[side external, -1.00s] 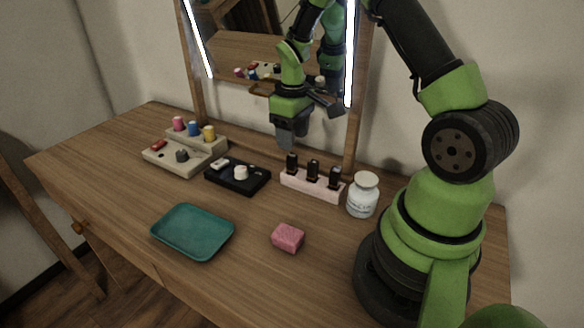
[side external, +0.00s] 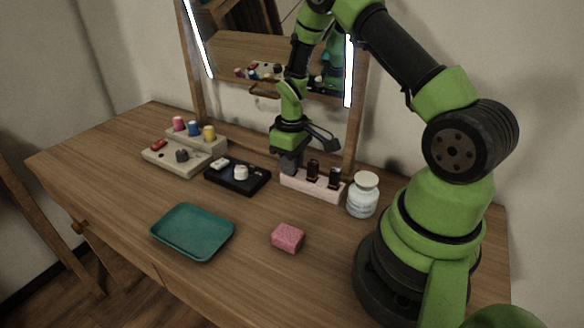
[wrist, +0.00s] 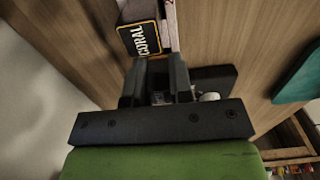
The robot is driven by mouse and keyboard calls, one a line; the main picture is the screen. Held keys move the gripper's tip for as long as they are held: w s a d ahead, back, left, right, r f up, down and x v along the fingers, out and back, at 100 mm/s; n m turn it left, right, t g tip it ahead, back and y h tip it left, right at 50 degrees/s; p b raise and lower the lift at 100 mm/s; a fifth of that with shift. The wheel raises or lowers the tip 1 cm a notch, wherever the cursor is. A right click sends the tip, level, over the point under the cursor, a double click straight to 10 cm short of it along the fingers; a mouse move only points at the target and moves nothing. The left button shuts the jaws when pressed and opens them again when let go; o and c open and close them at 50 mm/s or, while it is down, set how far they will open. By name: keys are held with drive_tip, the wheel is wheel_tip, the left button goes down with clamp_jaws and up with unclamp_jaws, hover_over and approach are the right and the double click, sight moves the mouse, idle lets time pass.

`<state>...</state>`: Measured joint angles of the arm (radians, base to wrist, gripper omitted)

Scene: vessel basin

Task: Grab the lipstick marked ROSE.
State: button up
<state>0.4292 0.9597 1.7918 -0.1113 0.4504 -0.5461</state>
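The pink-white holder (side external: 318,190) carries several dark lipsticks in a row. Two of them, the middle lipstick (side external: 313,170) and the right lipstick (side external: 335,177), show clear of my gripper. My gripper (side external: 290,170) points down at the left end of the holder and hides the left lipstick there. In the wrist view, a black cap marked CORAL (wrist: 144,38) stands just beyond my fingers (wrist: 158,75). The fingers have a narrow gap, but whether they touch a lipstick is unclear. No ROSE label is readable.
A white jar (side external: 363,195) stands right of the holder. A black tray (side external: 238,176) with small white items and a beige stand (side external: 176,163) with coloured spools are to the left. A teal tray (side external: 193,232) and pink block (side external: 288,238) lie in front. The mirror is behind.

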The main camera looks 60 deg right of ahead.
clamp_jaws()
